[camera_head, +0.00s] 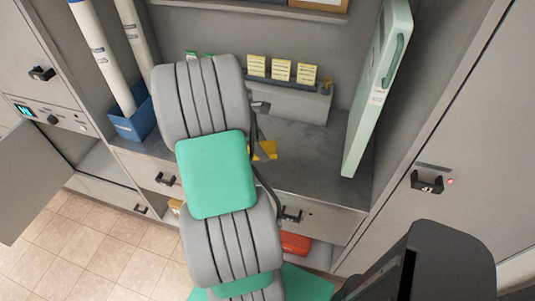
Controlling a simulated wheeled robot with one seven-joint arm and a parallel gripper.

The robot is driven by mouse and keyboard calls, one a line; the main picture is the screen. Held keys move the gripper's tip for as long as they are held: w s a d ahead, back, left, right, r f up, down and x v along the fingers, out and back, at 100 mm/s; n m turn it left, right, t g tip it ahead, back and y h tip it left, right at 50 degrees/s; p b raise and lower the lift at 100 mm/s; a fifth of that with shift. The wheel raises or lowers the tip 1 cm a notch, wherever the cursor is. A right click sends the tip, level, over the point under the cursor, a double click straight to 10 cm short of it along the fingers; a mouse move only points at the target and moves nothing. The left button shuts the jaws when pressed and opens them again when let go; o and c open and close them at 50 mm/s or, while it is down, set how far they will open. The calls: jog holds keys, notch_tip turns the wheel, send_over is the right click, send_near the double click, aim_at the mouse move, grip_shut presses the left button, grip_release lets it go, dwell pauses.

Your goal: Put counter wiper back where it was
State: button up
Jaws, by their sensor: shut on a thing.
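My grey and green arm stands over the counter (325,160) in the head view. It hides the jaws of my gripper and whatever is between them. A small yellow piece (265,150) shows just right of the arm, low over or on the counter. I cannot tell whether it is part of the counter wiper. Thin dark parts run beside it along the arm's right edge, and I cannot tell what they belong to. No counter wiper can be made out for certain.
A grey holder (295,101) with yellow cards stands at the counter's back. A pale green panel (379,90) leans at the right. A blue bin (133,119) with white rolls stands left. A locker door (38,183) hangs open. A red item (295,243) lies below the counter.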

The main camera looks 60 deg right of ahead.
aim_at(268, 149)
jog(key=d+f, duration=0.2)
jog(key=f, duration=0.1)
jog(key=d+f, duration=0.1)
jog(key=f, duration=0.1)
jog(key=shift+s+d, duration=0.2)
jog(key=shift+d, duration=0.15)
jog(key=shift+f+p, duration=0.45)
jog(key=shift+f, duration=0.9)
jog(key=shift+f, duration=0.2)
jog(key=o, duration=1.2)
jog(key=shift+r, duration=0.1)
